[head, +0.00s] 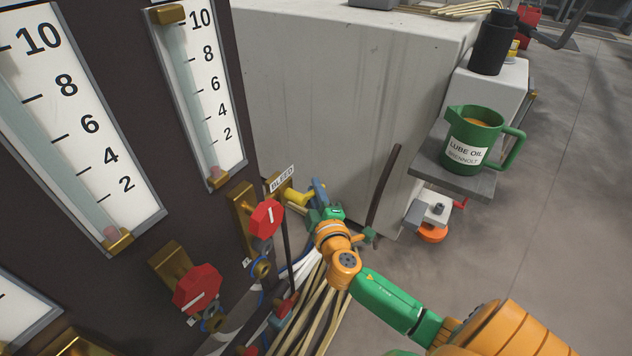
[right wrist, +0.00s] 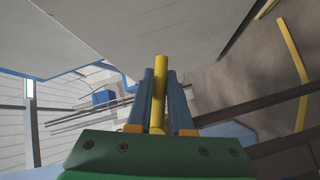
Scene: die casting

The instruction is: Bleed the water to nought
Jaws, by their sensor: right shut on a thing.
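My right gripper (head: 318,192) is shut on the yellow bleed lever (head: 297,196), just right of the BLEED label (head: 281,178) at the panel's edge. In the right wrist view the yellow lever (right wrist: 160,80) stands between the two blue-grey fingers (right wrist: 160,92). Two sight gauges with scales marked 2 to 10, a nearer one (head: 85,130) and a farther one (head: 205,85), are on the dark panel. Each has a reddish mark low in its tube, below the 2. The exact water level is hard to tell. My left gripper is out of view.
Two red knobs with white bars, (head: 266,218) and (head: 197,289), stick out from the panel below the gauges. A green LUBE OIL jug (head: 473,135) stands on a grey shelf (head: 432,150) to the right. Pale hoses (head: 310,310) hang below.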

